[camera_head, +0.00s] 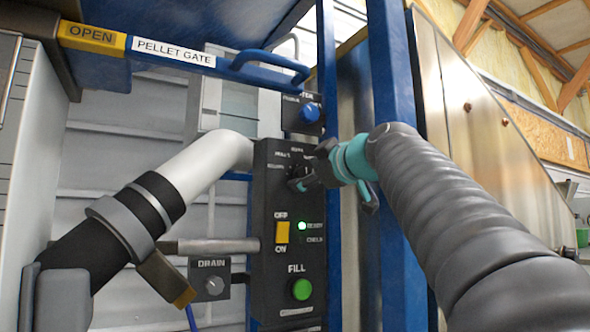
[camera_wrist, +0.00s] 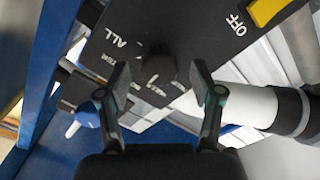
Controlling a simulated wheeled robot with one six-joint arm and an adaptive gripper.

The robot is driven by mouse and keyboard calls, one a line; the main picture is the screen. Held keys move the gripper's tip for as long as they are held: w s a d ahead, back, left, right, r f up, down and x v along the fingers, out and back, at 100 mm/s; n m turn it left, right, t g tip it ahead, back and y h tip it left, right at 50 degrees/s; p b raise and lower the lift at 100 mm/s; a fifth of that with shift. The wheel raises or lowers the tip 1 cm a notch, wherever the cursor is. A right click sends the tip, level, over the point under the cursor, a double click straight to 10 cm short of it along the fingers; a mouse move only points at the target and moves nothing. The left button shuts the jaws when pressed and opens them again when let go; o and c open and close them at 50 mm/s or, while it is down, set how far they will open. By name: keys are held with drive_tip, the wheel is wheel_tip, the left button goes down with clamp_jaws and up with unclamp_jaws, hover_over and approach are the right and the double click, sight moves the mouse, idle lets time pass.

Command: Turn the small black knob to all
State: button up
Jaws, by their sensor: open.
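The small black knob (camera_wrist: 157,71) sits on the dark control panel (camera_wrist: 190,25), with white position labels around it. The label ALL (camera_wrist: 115,36) is readable up and left of the knob in the wrist view. My gripper (camera_wrist: 161,76) is open, with one finger on each side of the knob. I cannot tell whether either finger touches it. In the head view, my gripper (camera_head: 312,168) is at the upper part of the panel (camera_head: 264,200) and largely hides the knob, so its pointer setting is unclear.
A blue knob (camera_head: 309,113) is just above the panel. A yellow OFF/ON switch (camera_head: 282,232), a lit green indicator (camera_head: 302,226) and a green FILL button (camera_head: 301,289) are below. A DRAIN knob (camera_head: 213,285), a pale pipe (camera_head: 205,165) and blue posts (camera_head: 393,150) flank the panel.

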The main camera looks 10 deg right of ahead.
drive_tip(key=shift+x, duration=0.8)
drive_tip(key=shift+c, duration=0.3)
drive_tip(key=c, duration=1.1)
